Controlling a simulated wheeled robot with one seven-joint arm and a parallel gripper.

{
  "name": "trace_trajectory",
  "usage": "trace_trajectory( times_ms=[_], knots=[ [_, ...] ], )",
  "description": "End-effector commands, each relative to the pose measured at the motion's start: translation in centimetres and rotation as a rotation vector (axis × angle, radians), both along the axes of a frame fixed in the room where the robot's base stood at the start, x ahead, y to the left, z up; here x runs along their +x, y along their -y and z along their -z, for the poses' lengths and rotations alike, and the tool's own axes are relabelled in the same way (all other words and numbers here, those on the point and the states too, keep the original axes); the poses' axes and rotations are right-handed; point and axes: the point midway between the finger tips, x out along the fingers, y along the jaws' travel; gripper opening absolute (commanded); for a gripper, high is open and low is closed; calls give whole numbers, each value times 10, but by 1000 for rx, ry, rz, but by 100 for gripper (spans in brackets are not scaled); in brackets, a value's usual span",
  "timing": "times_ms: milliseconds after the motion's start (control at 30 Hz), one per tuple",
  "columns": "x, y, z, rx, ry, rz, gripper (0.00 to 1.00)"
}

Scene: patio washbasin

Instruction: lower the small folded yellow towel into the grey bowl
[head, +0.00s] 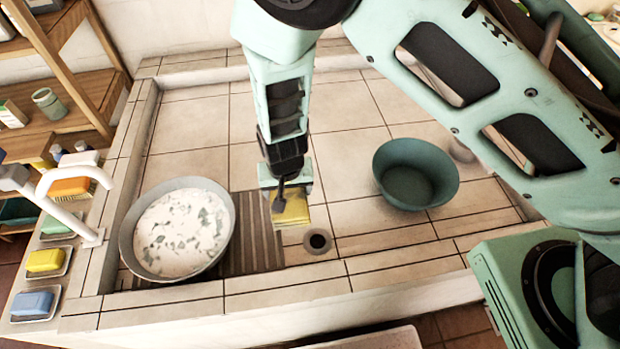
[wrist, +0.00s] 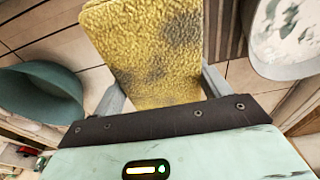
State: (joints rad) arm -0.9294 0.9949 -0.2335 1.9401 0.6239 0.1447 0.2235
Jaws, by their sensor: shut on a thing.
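The small yellow towel (head: 293,210) is held in my gripper (head: 283,188), which is shut on it. The towel hangs in the air over the basin, right of the grey bowl (head: 127,238) and apart from it. In the wrist view the towel (wrist: 150,50) fills the space between the fingers and has dark grey patches. The grey bowl stands on the left of the basin and holds a whitish content with grey-green patches. Its edge also shows at the right of the wrist view (wrist: 286,70).
A dark slatted mat (head: 250,250) lies beside the grey bowl, near a round drain (head: 317,241). A teal bowl (head: 415,165) stands on the right. A white tap (head: 70,185) and soap dishes with yellow (head: 45,260) and blue (head: 32,303) bars line the left ledge.

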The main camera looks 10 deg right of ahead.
Motion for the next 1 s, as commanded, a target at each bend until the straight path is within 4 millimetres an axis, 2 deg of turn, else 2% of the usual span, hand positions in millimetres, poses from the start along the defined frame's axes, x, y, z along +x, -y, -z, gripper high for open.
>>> trace_trajectory(
  times_ms=[33, 200, 500, 1000],
  knots=[
    [0, -11, -7, -1, 2, -6, 52],
    [-1, -43, -14, -1, 3, -7, 52],
    [-1, -99, -16, 0, 3, -5, 52],
    [-1, -194, -7, 3, 2, -4, 52]
  ],
)
